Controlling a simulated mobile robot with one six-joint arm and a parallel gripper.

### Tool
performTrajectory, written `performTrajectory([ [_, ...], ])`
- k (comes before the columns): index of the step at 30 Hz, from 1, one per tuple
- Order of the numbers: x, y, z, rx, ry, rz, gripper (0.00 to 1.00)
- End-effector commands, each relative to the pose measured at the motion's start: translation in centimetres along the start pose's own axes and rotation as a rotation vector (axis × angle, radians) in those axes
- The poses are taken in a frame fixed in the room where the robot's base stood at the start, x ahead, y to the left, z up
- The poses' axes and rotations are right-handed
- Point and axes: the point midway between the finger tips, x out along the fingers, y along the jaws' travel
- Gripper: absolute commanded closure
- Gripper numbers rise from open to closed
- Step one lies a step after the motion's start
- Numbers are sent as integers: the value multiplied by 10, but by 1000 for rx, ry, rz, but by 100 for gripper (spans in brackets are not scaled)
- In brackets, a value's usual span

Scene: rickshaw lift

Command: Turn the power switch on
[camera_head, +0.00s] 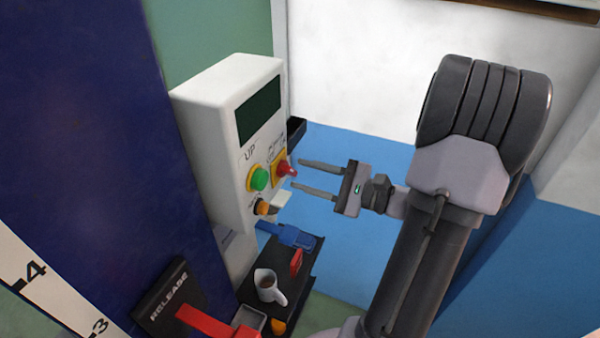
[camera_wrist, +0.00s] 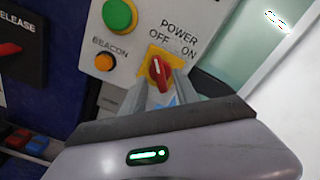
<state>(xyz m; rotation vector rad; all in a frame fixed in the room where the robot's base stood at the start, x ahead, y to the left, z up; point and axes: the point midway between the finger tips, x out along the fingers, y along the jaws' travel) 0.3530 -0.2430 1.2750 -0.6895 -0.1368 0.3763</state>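The power switch (camera_head: 287,169) is a red knob on a yellow plate, on the front of a white control box (camera_head: 218,110). In the wrist view, the switch (camera_wrist: 159,72) sits below the printed words OFF and ON. Its white mark appears on the OFF side. My gripper (camera_head: 297,174) is open, with its two fingers pointing left at the switch. In the wrist view, my gripper (camera_wrist: 161,83) has its fingertips on either side of the knob's lower part in the picture. Nothing is held, and I cannot tell whether the fingers touch the knob.
A green UP button (camera_head: 258,178) and an orange beacon knob (camera_head: 262,207) are close to the switch. Below is a dark shelf (camera_head: 248,287) with a white mug (camera_head: 268,287) and blue and red items. A red release lever (camera_head: 212,323) is lower left.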

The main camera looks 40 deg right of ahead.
Motion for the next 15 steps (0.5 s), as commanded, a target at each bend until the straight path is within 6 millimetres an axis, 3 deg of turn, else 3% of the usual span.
performTrajectory([
  [4, 14, 0, 0, 1, 0, 0, 64],
  [12, 16, 0, 0, 1, 0, 0, 64],
  [15, 16, 0, 0, 1, 0, 0, 81],
])
